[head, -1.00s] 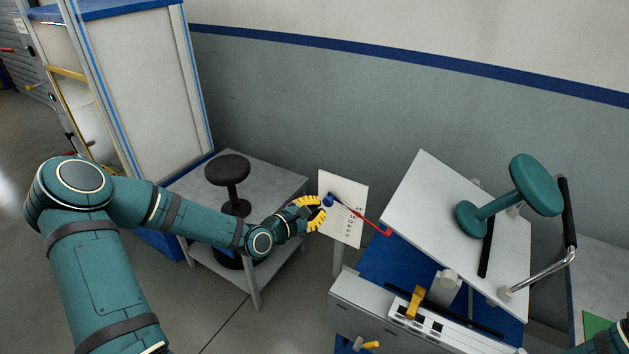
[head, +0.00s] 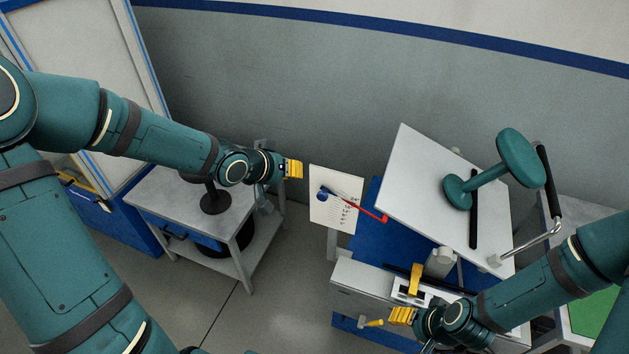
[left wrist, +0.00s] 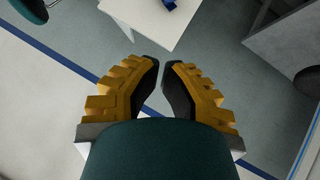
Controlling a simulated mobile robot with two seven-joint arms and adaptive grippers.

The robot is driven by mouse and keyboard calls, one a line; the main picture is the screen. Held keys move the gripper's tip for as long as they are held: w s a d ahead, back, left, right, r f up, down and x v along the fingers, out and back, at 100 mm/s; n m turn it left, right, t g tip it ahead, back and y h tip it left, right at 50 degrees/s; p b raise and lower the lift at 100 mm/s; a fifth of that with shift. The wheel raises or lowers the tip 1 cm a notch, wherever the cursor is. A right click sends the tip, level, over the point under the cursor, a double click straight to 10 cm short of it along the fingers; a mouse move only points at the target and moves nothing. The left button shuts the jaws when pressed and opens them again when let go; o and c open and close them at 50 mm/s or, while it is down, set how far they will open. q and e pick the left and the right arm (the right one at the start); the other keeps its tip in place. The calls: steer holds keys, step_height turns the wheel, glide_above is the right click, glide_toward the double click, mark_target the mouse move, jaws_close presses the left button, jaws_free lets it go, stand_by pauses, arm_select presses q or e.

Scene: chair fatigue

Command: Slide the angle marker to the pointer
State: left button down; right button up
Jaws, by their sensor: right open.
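A white board (head: 347,217) with a printed scale stands left of the tilted plate. A blue knob (head: 322,195) sits on its left part. A red pointer (head: 368,212) runs from near the knob toward the plate. I cannot tell for sure which part is the angle marker.
The tilted white plate (head: 412,185) carries a green stool (head: 485,178). A bent handle (head: 530,238) rises at its right. A yellow-tipped lever (head: 373,323) sticks out low at the front.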

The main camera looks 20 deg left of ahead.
mark_target(325, 188)
arm_select(q)
steer(key=b+x, duration=0.2)
steer(key=x, duration=0.1)
steer(key=b+x, duration=0.2)
steer(key=x, duration=0.2)
steer(key=s+f+b+x, duration=0.1)
steer(key=b+x, duration=0.2)
steer(key=x, duration=0.1)
steer(key=shift+d, duration=0.3)
steer(key=shift+d+f+b, duration=0.2)
steer(key=shift+d+f, duration=0.05)
steer(key=shift+f, duration=0.25)
steer(key=shift+d+f+b, duration=0.15)
steer(key=shift+d+f, duration=0.05)
steer(key=shift+f, duration=0.3)
steer(key=shift+f+b, duration=0.3)
steer(key=shift+f, duration=0.25)
steer(key=shift+d+r, duration=0.1)
steer(key=shift+r, duration=0.1)
